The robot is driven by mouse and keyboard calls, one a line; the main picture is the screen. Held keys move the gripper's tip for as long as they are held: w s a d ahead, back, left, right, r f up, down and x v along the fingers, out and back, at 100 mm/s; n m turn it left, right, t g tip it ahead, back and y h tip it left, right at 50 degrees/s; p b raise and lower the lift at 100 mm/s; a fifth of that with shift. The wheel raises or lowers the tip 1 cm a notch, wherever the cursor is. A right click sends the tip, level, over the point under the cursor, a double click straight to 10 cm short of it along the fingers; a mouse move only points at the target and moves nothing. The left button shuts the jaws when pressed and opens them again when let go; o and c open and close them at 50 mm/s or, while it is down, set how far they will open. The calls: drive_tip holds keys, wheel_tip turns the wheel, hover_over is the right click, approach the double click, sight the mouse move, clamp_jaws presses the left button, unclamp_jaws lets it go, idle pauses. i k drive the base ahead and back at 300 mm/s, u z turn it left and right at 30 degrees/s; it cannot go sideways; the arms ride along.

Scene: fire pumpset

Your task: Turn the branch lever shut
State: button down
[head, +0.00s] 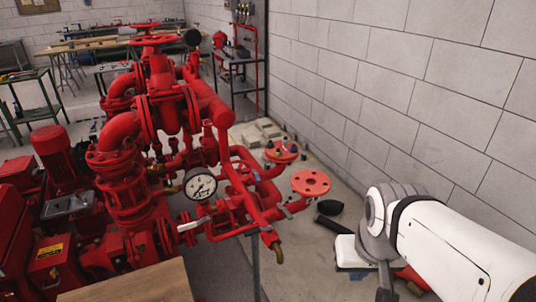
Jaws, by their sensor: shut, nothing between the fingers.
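The red pumpset (160,130) fills the left and middle of the head view, with pipes, flanges and valves. A small pale lever-like handle (188,226) sticks out at the lower front pipework, below the round gauge (201,187). I cannot tell for sure that it is the branch lever. A branch pipe ends in a downturned brass outlet (278,252). My white arm comes in from the right edge and bends down at a grey joint, well right of the pipework. My gripper is not visible in this view.
A grey block wall (400,90) runs along the right. A board (130,283) lies at the bottom left. Workbenches (30,95) stand far back.

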sight(257, 176)
drive_tip(key=z, duration=0.05)
drive_tip(key=i, duration=1)
drive_tip(key=z, duration=0.05)
